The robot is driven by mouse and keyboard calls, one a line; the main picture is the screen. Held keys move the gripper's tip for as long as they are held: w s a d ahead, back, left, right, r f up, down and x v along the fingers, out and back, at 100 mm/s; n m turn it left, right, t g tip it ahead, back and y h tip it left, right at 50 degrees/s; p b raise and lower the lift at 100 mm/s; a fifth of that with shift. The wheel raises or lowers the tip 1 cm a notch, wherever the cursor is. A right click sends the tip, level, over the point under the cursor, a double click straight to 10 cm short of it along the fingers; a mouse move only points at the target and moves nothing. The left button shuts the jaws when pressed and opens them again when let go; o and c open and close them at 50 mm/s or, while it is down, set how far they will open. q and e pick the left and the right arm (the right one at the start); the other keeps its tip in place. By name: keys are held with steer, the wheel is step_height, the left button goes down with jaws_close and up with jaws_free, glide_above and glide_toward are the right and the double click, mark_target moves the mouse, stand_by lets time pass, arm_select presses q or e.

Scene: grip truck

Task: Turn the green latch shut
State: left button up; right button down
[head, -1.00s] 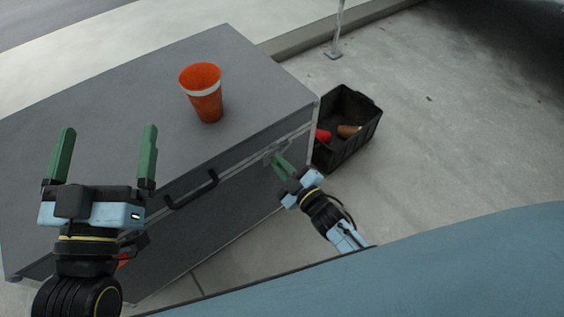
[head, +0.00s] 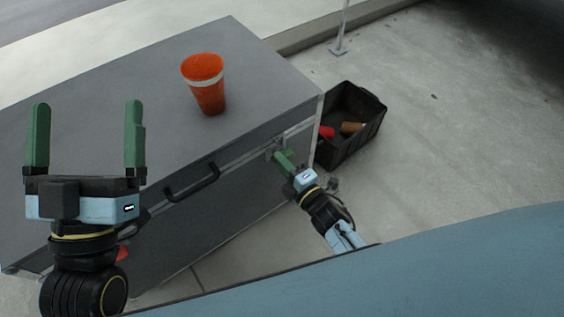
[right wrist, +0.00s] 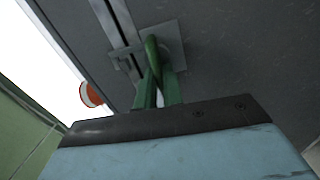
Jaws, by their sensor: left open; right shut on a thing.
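The green latch (right wrist: 152,48) sits on a metal plate on the front face of a grey case, near the lid seam. It shows in the right wrist view, with its lower part between my fingers. My right gripper (right wrist: 160,75) is shut on it. In the head view my right gripper (head: 282,158) is at the right end of the case front, and its fingers largely hide the latch. My left gripper (head: 87,104) is open and empty, in front of the left part of the case lid.
The grey case (head: 120,85) has a black handle (head: 195,188) on its front. An orange cup (head: 206,88) with a white band stands on the lid. A black crate (head: 352,148) with a red and a brown item stands right of the case.

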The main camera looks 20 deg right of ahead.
arm_select(q)
steer(key=shift+s+r, duration=0.15)
arm_select(e)
steer(key=shift+f+n, duration=0.1)
steer(key=shift+n, duration=0.4)
steer(key=c, duration=1.5)
jaws_free()
arm_select(q)
step_height(320, 180, down, 11)
steer(key=w+a+g+y+p, duration=0.1)
steer(key=w+g+y+p, duration=0.1)
steer(key=g, duration=0.6)
steer(key=shift+a+y+p, duration=0.15)
steer(key=shift+y+p, duration=0.35)
steer(key=shift+p, duration=0.3)
arm_select(e)
steer(key=shift+v, duration=6.7)
arm_select(q)
steer(key=shift+w, duration=0.1)
